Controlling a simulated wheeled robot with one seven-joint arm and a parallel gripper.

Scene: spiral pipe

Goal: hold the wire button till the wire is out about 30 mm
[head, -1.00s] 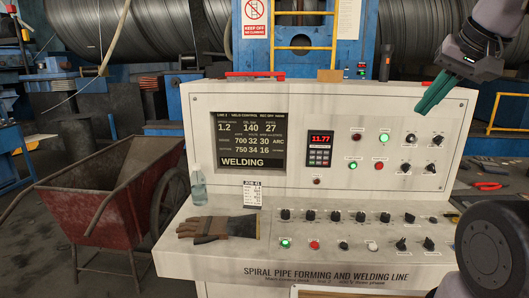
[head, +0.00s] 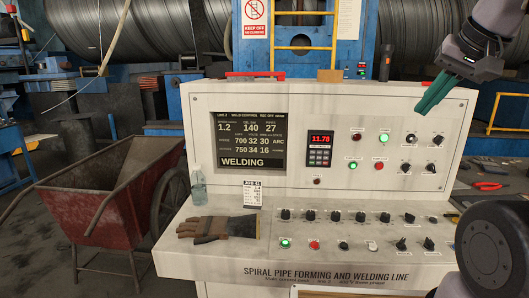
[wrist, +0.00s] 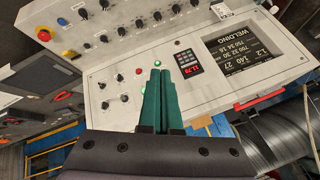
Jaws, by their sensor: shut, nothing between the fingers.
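The control desk (head: 225,268) fills the middle of the head view. The screen (head: 249,139) reads WELDING, and a small red display (head: 320,138) reads 11.78. My gripper (head: 428,100) has green fingers, held together and empty, above the desk's upper right. In the wrist view its fingers (wrist: 157,72) point over the upright panel, apart from the lower buttons. No wire end is discernible.
A glove (head: 218,228), a clear bottle (head: 198,187) and a paper card (head: 252,195) are on the desk's left. A red cart (head: 110,190) stands left of it. Knobs (head: 410,217) crowd the right side of the lower panel. Pliers (head: 488,185) lie farther right.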

